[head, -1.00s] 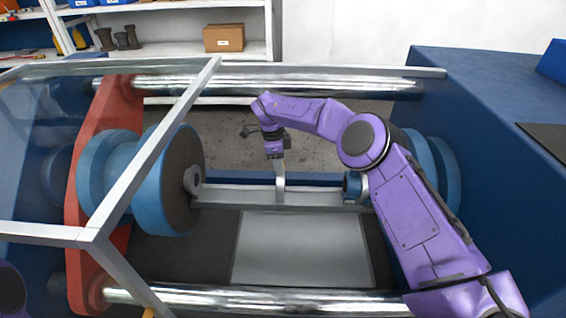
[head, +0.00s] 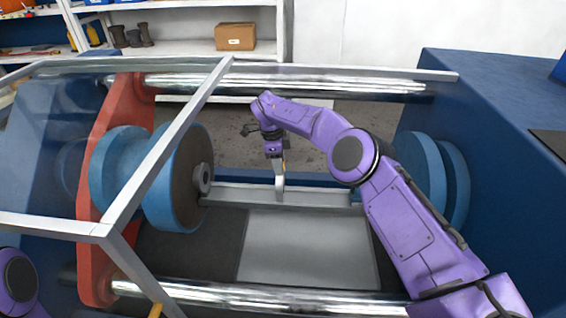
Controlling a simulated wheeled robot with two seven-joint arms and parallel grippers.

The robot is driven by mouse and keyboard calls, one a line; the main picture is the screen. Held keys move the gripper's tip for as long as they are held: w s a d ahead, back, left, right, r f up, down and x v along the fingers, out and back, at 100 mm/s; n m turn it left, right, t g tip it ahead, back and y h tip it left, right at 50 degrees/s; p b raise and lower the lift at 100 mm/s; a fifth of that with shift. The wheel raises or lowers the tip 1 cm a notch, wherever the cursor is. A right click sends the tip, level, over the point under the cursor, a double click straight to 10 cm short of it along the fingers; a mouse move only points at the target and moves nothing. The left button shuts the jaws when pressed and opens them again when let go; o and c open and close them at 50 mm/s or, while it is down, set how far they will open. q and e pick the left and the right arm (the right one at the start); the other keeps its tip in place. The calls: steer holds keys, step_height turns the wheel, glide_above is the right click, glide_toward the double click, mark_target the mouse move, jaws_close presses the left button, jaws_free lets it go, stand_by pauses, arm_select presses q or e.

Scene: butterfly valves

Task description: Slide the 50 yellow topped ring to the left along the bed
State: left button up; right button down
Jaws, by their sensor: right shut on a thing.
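The ring (head: 280,182) shows in the head view as a thin silver upright piece, seen nearly edge-on, standing on the grey bed (head: 235,194). A small yellow patch shows at its top, just under my right gripper (head: 275,152). My right gripper reaches down from above and is shut on the ring's top. I cannot read any number on the ring. The ring stands between the left blue flange with its grey hub (head: 204,178) and my right arm, apart from the hub. My left gripper is out of view; only part of my left arm shows at the lower left.
A clear guard with a grey frame (head: 185,115) stands at the left, in front of the red plate (head: 97,286). Polished bars run along the back (head: 300,84) and front (head: 250,297). Blue discs (head: 455,185) stand at the right. The bed left of the ring is clear up to the hub.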

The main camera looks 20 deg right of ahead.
steer(key=shift+w+a, duration=0.25)
steer(key=shift+a, duration=0.25)
steer(key=shift+w+a, duration=0.25)
steer(key=shift+a, duration=0.2)
steer(key=c, duration=0.6)
jaws_free()
